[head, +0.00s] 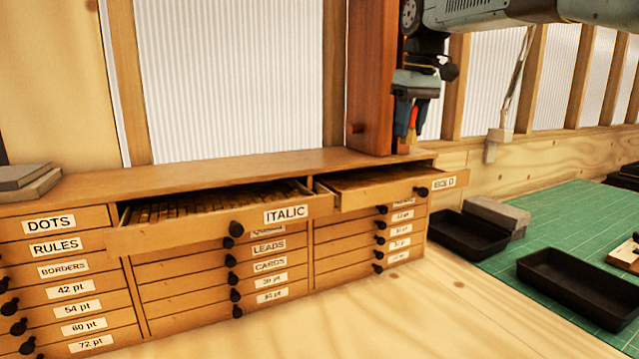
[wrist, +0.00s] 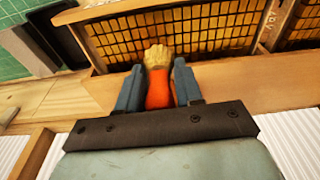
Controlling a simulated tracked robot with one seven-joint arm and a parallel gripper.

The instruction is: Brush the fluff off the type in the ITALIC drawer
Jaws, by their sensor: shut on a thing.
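My gripper (head: 409,128) is shut on a brush (wrist: 158,88) with an orange-red handle and tan bristles; its two blue fingers also show in the wrist view (wrist: 158,72). The brush hangs bristles down, above the right end of the cabinet, over the back of the open BOLD drawer (head: 385,190). The ITALIC drawer (head: 215,228) is pulled open to the left, apart from the brush, with rows of type inside. In the wrist view, part of a second type drawer (wrist: 300,22) shows at the right. I cannot make out any fluff.
A wooden post (head: 359,80) rises from the cabinet top (head: 230,172), just left of my gripper. Black trays (head: 575,287) and a grey block (head: 497,213) lie on the green mat (head: 545,215) at right. The front bench top is clear.

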